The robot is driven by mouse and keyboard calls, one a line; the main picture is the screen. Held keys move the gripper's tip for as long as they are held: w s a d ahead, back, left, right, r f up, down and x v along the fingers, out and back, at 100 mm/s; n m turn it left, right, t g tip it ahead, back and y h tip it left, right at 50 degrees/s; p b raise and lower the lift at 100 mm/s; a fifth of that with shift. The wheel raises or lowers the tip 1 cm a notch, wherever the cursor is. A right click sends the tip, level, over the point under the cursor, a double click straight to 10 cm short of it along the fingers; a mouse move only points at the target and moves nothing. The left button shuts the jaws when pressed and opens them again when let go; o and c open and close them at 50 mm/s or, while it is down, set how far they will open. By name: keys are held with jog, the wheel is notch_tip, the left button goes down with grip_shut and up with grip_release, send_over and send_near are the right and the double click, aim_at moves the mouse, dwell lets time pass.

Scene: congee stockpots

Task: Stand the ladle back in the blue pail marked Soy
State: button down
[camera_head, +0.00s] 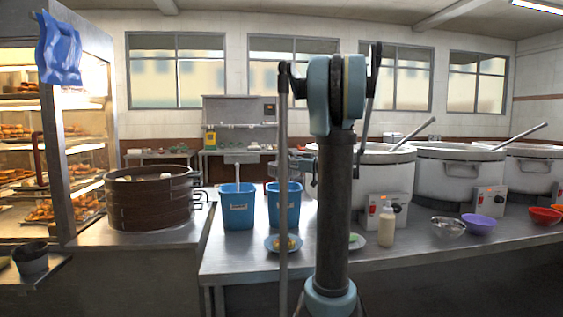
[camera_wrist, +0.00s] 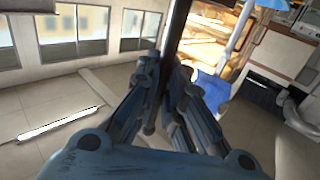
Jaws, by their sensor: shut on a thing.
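In the head view my gripper (camera_head: 288,76) is raised high, just left of my blue joint. It is shut on the upper end of a long thin ladle (camera_head: 283,190), which hangs nearly upright; its lower end is out of frame. In the wrist view, which is upside down, both fingers (camera_wrist: 168,85) close on its dark handle (camera_wrist: 178,30). Two blue pails stand side by side on the counter behind: a left pail (camera_head: 238,212) with a pale upright handle in it, and a right pail (camera_head: 277,208) partly hidden by the ladle. Their labels are too small to read.
A brown steamer (camera_head: 148,203) stands left of the pails. A small plate (camera_head: 273,246) sits before the right pail. Large stockpots (camera_head: 455,178), a sauce bottle (camera_head: 387,226) and bowls (camera_head: 478,224) stand to the right. A blue cloth (camera_head: 62,50) hangs at the food case.

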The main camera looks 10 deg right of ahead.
aim_at(285, 177)
notch_tip(285, 177, down, 7)
jog(key=shift+r, duration=0.2)
dwell(0.6)
dwell(0.4)
jog(key=c, duration=1.6)
grip_release()
jog(key=shift+c, duration=0.2)
